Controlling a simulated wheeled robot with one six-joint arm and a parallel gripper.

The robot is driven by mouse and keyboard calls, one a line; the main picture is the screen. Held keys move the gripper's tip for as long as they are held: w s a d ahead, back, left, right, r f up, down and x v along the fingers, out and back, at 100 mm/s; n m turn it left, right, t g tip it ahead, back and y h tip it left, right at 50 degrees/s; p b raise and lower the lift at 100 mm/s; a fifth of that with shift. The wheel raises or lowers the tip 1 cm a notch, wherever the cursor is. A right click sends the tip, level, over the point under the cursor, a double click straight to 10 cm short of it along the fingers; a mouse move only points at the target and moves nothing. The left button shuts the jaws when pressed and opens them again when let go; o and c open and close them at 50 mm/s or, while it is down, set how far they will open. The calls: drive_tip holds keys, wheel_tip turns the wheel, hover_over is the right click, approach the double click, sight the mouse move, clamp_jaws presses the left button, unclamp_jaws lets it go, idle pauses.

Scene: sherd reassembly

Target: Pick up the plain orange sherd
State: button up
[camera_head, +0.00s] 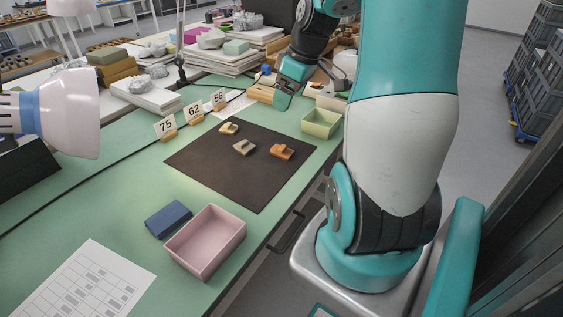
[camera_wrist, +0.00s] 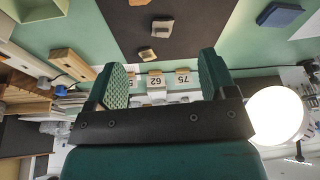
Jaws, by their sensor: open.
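Three small sherds lie apart on a dark brown mat (camera_head: 215,165). The plain orange sherd (camera_head: 282,152) is the rightmost in the head view. In the wrist view only a sliver of it (camera_wrist: 138,2) shows at the top edge. A pale greyish sherd (camera_head: 244,148) lies left of it, and a tan sherd (camera_head: 229,128) lies farther back; both also show in the wrist view, pale (camera_wrist: 162,26) and tan (camera_wrist: 148,55). My gripper (camera_head: 284,102) is beyond the mat's back edge, raised above the bench. Its two teal fingers (camera_wrist: 163,64) are apart with nothing between them.
A pale green tray (camera_head: 321,123) stands right of the mat. A pink tray (camera_head: 207,243) and a blue block (camera_head: 168,219) lie at the front. A white lamp (camera_head: 70,112) hangs at left.

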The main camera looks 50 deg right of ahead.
drive_tip(key=s+d+f, duration=0.1)
drive_tip(key=d+f, duration=0.1)
drive_tip(key=d, duration=0.1)
drive_tip(key=b, duration=0.2)
hover_over(282, 147)
drive_tip(key=s, duration=0.2)
wheel_tip(282, 147, down, 10)
drive_tip(key=shift+f, duration=0.25)
drive_tip(key=x, duration=0.5)
drive_tip(key=shift+w+d+f, duration=0.15)
drive_tip(key=shift+f, duration=0.15)
drive_tip(key=c, duration=1.1)
